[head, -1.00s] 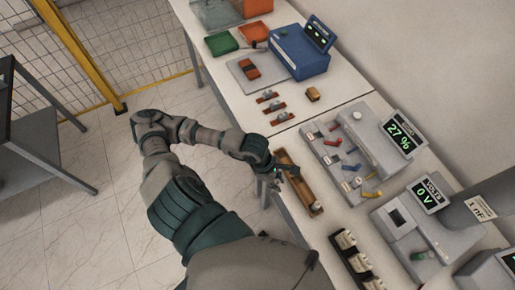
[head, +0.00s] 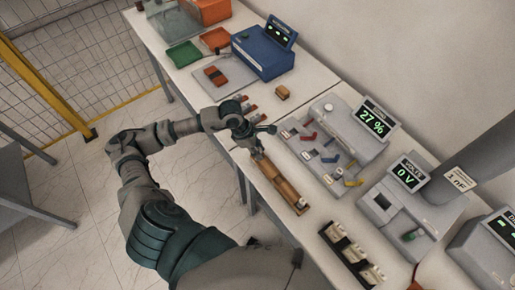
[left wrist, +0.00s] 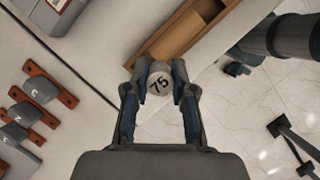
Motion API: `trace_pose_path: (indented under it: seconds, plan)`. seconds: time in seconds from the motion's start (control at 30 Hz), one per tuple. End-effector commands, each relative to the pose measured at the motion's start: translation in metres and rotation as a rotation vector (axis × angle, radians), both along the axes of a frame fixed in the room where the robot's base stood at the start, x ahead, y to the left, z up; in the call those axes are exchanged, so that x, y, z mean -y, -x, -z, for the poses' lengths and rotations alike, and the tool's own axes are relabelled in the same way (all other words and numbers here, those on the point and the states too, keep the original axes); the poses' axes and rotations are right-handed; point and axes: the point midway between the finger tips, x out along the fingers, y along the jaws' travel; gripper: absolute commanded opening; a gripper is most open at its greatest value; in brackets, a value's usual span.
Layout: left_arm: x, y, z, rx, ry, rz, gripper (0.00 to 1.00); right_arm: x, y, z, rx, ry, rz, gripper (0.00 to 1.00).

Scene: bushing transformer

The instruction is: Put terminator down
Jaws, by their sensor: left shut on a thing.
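The terminator (left wrist: 160,82) is a short grey cylinder with "75" on its round end. In the left wrist view it sits between the two fingers of my left gripper (left wrist: 160,92), which is shut on it. In the head view my left gripper (head: 253,143) is by the upper end of a long brown wooden tray (head: 281,187) on the table; the terminator is hard to make out there. The tray also shows in the left wrist view (left wrist: 190,33), just beyond the fingertips. My right gripper is not in view.
Several small parts on red-brown bases (left wrist: 45,90) stand left of the gripper in the wrist view. A grey panel with coloured levers (head: 318,145) is right of the tray. A dark rack with white pieces (head: 350,256) is nearer. The table edge is close.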

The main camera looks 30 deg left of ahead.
Motion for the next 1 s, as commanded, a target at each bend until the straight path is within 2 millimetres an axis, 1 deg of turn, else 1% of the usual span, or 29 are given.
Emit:
trace_pose_path:
  seconds: [0.03, 0.27, 0.4, 0.47, 0.53, 0.67, 0.7, 0.77, 0.8, 1.0]
  plan:
    - [-0.002, -0.006, -0.001, 0.000, 0.001, -0.001, 0.00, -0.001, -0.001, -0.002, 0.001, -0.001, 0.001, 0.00]
    - [-0.013, -0.020, 0.002, 0.000, 0.000, -0.001, 0.00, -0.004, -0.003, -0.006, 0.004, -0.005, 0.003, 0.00]
    - [-0.012, -0.018, 0.027, -0.005, 0.002, 0.000, 0.00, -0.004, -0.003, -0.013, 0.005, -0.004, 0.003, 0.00]
    - [-0.013, -0.018, 0.035, -0.002, 0.002, 0.001, 0.00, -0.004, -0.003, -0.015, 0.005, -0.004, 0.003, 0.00]
    - [-0.013, -0.018, 0.038, 0.000, 0.001, 0.001, 0.00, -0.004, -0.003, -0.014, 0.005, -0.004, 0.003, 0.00]
    - [-0.013, -0.019, 0.039, 0.000, 0.001, 0.002, 0.00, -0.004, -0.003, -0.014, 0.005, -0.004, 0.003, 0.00]
    - [-0.013, -0.019, 0.039, 0.000, 0.001, 0.002, 0.32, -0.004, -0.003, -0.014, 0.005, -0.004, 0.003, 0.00]
    - [-0.013, -0.019, 0.039, 0.000, 0.001, 0.001, 0.47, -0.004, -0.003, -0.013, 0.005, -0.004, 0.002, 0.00]
    - [-0.013, -0.019, 0.038, 0.000, 0.001, 0.001, 0.49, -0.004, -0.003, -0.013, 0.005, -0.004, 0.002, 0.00]
    - [-0.012, -0.019, 0.038, 0.000, 0.000, 0.001, 0.49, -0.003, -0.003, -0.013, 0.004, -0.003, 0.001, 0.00]
